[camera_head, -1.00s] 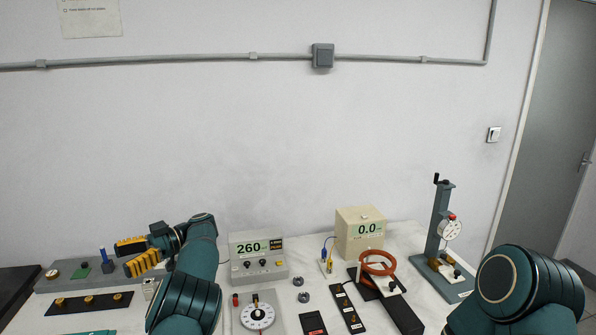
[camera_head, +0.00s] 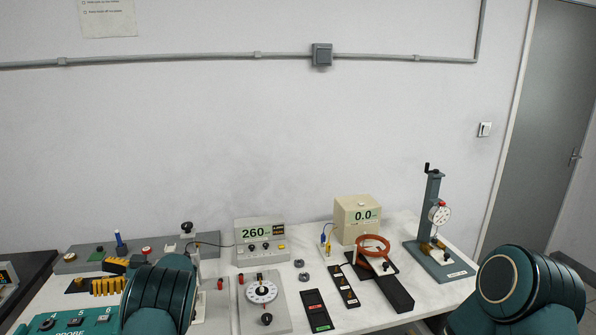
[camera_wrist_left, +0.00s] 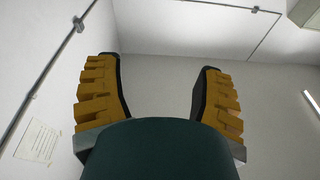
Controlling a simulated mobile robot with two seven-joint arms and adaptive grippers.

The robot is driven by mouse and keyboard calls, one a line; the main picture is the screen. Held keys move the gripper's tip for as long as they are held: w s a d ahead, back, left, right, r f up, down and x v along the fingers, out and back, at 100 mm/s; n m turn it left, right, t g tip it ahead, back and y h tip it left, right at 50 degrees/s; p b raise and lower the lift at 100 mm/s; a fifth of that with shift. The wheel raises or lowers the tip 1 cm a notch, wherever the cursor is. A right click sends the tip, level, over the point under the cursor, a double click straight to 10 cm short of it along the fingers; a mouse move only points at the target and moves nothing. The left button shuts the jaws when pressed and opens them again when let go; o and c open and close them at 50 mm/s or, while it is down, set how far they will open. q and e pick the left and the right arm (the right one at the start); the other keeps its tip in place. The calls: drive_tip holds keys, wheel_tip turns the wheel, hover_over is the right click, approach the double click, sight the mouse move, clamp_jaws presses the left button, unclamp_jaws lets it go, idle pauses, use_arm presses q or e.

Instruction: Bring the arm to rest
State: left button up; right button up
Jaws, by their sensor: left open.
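My left gripper (camera_head: 112,276) shows at the left of the head view, its yellow ribbed fingers partly hidden behind my dark green arm. In the left wrist view its two fingers (camera_wrist_left: 156,90) stand wide apart with nothing between them, and the wall and ceiling show behind. The gripper is open and empty. My right arm (camera_head: 518,290) shows at the lower right of the head view; its gripper is out of the picture.
A meter reading 260 (camera_head: 261,241), a cream box reading 0.0 (camera_head: 357,219), a dial unit (camera_head: 263,292), a red ring (camera_head: 373,245) and a gauge stand (camera_head: 433,215) are on the table. A teal panel (camera_head: 68,323) lies at the lower left.

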use_arm(q)
drive_tip(key=w+d+f+m+t+h, duration=0.1)
drive_tip(key=d+f+m+t+h, duration=0.2)
drive_tip(key=f+m+t, duration=0.45)
drive_tip(key=d+f+m+t+h, duration=0.25)
drive_tip(key=f+t+h, duration=0.2)
drive_tip(key=f, duration=0.65)
drive_tip(key=s+d+f+m+t+h+b, duration=0.1)
drive_tip(key=s+d+f+m+h, duration=0.2)
drive_tip(key=d+f+h, duration=0.35)
drive_tip(key=s+d+f+m+g+h, duration=0.1)
drive_tip(key=s+d+f+h, duration=0.15)
drive_tip(key=s+d, duration=0.4)
drive_tip(key=s+d+f+m+g+h, duration=0.1)
drive_tip(key=s+d+f+m+h, duration=0.15)
drive_tip(key=d, duration=0.65)
drive_tip(key=s+d+m+g+h, duration=0.1)
drive_tip(key=s+d+g+h, duration=0.1)
drive_tip(key=s+d, duration=0.3)
drive_tip(key=s+d+m+g+h, duration=0.1)
drive_tip(key=s+d, duration=0.4)
drive_tip(key=s, duration=0.5)
drive_tip(key=shift+d+r+g+h+b, duration=0.2)
drive_tip(key=shift+d+g+h+b, duration=0.15)
drive_tip(key=shift+h, duration=0.55)
drive_tip(key=shift+a, duration=0.15)
drive_tip(key=shift+c, duration=0.2)
